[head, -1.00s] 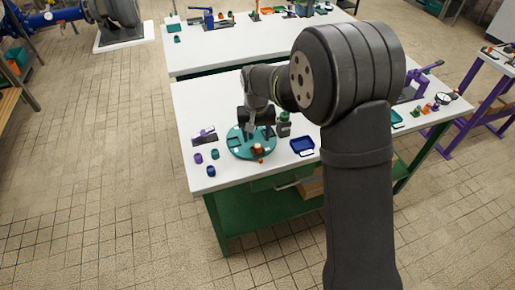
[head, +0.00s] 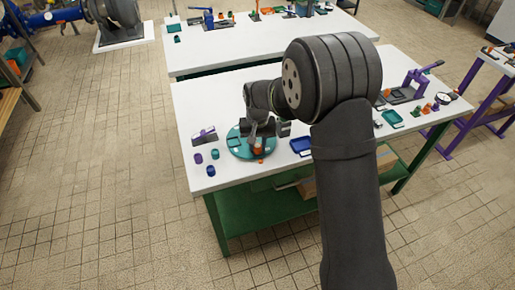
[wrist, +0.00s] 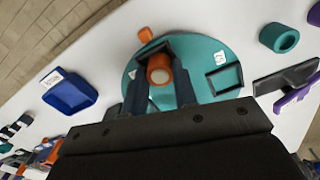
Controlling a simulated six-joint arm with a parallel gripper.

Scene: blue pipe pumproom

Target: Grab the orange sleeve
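The orange sleeve (wrist: 158,68), with a pale round middle, stands in a dark frame on the round teal plate (wrist: 214,50). In the head view the sleeve (head: 258,149) is partly hidden by my gripper (head: 259,138). In the wrist view my gripper (wrist: 158,80) points down at the plate, with one dark finger on each side of the sleeve. The fingers look open, with the sleeve in the gap between them; I cannot tell whether either touches it.
A small orange piece (wrist: 145,34) lies by the plate's edge. A blue tray (wrist: 70,92) is on one side; a teal ring (wrist: 279,38) is on the other. An empty dark square frame (wrist: 224,79) is on the plate. A purple-and-grey stand (head: 204,136) is nearby.

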